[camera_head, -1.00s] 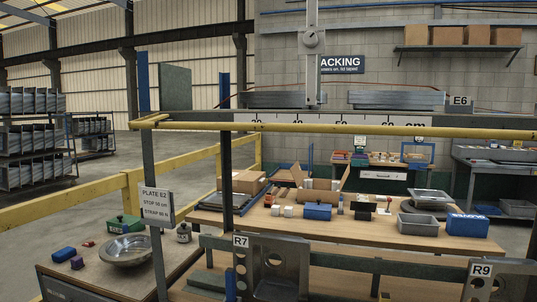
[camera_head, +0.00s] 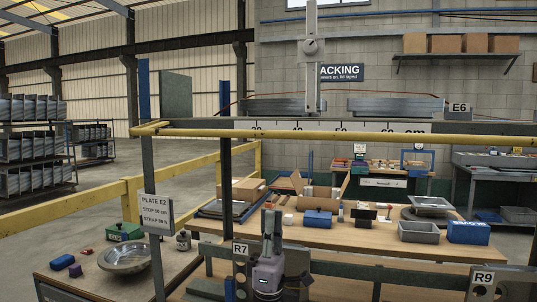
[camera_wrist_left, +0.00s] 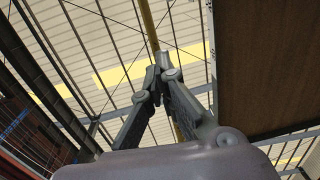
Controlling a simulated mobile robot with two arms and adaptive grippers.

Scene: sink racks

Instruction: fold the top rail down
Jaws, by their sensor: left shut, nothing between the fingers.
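The top rail (camera_head: 330,134) is a long yellow bar. In the head view it runs nearly level across the picture, from the dark left post out past the right edge. My left gripper (camera_head: 272,214) points upward from the bottom of the head view, below the rail and apart from it in the picture. In the left wrist view its fingertips (camera_wrist_left: 164,64) meet, with nothing between them. A thin yellow bar (camera_wrist_left: 148,22) passes behind the fingers there, probably the rail. I cannot tell how far away it is. My right gripper is not in view.
A lower rack frame with R7 (camera_head: 240,248) and R9 (camera_head: 484,278) tags stands in front. A wooden table (camera_head: 330,236) behind holds boxes and trays. At lower left, a metal bowl (camera_head: 124,258) sits on a bench. A plate sign (camera_head: 157,214) hangs on the left post.

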